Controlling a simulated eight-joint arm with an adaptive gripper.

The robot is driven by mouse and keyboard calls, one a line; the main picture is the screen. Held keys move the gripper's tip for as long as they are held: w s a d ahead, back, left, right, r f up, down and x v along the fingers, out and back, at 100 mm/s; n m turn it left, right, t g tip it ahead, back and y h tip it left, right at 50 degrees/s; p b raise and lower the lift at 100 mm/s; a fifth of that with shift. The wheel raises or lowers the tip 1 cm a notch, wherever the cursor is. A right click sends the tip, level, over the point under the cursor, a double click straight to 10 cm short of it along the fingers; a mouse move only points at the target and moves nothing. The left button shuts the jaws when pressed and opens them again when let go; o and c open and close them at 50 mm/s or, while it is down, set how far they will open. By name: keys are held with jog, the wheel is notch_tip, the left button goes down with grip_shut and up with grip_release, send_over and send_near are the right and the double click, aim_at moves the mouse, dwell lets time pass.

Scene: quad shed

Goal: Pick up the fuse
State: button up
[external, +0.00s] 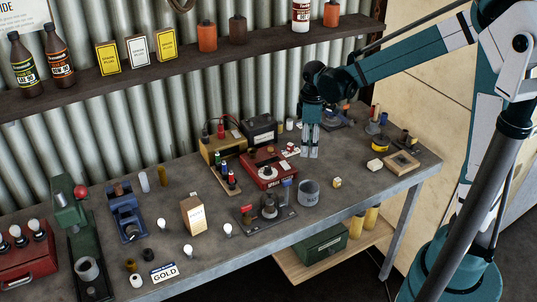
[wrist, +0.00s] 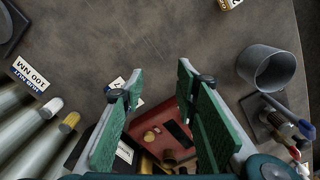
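I cannot clearly tell which small part is the fuse. One small tan piece with a pale label (external: 337,182) lies alone on the bench right of the grey cup; a similar piece (wrist: 228,4) is cut off by the top edge of the wrist view. My gripper (external: 309,156) points down above the bench behind the cup, beside the red box. In the wrist view, the green-padded fingers of my gripper (wrist: 194,88) stand apart, with nothing visibly held between them. The red box shows beyond and between them.
The grey cup (external: 308,192) also shows in the wrist view (wrist: 268,68). The red box (external: 274,168) and black battery (external: 259,130) crowd the left. A yellow roll (external: 380,143) and wooden tray (external: 401,163) lie right. Bare bench surrounds the tan piece.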

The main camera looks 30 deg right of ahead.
aim_at(337, 180)
jog(key=s+n+p, duration=0.2)
jog(key=s, duration=0.3)
jog(key=s+d+r+n+p, duration=0.1)
jog(key=s+n+p, duration=0.1)
jog(key=s, duration=0.3)
jog(key=s+d+n+p, duration=0.1)
jog(key=s+n+p, duration=0.1)
jog(key=s, duration=0.3)
jog(key=shift+d+r+n+p, duration=0.15)
jog(key=shift+r+n+p, duration=0.2)
jog(key=shift+n, duration=0.45)
jog(key=shift+f, duration=0.1)
jog(key=shift+f, duration=1.3)
jog(key=shift+f, duration=0.1)
jog(key=shift+f+b, duration=0.6)
jog(key=shift+f, duration=1.9)
jog(key=c, duration=0.8)
